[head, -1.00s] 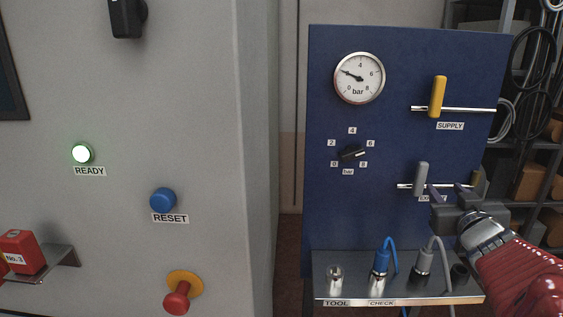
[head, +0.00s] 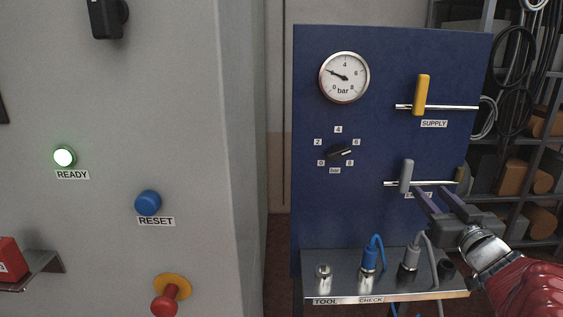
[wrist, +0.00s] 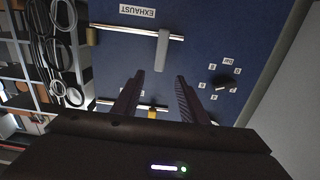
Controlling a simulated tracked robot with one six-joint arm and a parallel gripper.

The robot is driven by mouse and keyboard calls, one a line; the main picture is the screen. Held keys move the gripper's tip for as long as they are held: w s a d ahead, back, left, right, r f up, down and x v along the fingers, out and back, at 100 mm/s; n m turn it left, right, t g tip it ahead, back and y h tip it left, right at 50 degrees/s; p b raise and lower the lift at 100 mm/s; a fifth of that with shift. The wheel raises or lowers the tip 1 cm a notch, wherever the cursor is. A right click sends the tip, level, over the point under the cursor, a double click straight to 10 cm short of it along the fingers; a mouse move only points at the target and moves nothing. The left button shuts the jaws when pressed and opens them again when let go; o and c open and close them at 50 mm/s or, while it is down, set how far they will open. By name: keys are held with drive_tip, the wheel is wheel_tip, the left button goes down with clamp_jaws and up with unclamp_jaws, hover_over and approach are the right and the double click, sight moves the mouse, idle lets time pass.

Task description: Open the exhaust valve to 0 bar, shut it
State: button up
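The exhaust valve's grey handle (head: 406,176) stands upright, across its horizontal pipe (head: 435,183) on the blue panel (head: 375,215). It also shows in the upside-down wrist view (wrist: 162,50), near the EXHAUST label (wrist: 137,11). The round gauge (head: 344,77) has its needle pointing up and left, at about 2 bar. My gripper (head: 433,191) is just right of and below the handle in the head view. Its fingers are apart and empty; in the wrist view the handle lies beyond the gap between the fingertips (wrist: 158,76). I see no contact.
The yellow SUPPLY handle (head: 422,95) stands upright above. A black regulator knob (head: 340,154) is left of the exhaust handle. Below, a metal shelf (head: 345,289) holds hose connectors, including a blue one (head: 368,257). A grey cabinet (head: 190,90) stands to the left.

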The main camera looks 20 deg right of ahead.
sight(409, 170)
drive_tip(key=x, duration=1.2)
drive_tip(key=shift+w+d, duration=0.1)
drive_tip(key=shift+w, duration=0.25)
drive_tip(key=shift+c, duration=0.6)
clamp_jaws()
drive_tip(key=shift+f, duration=0.1)
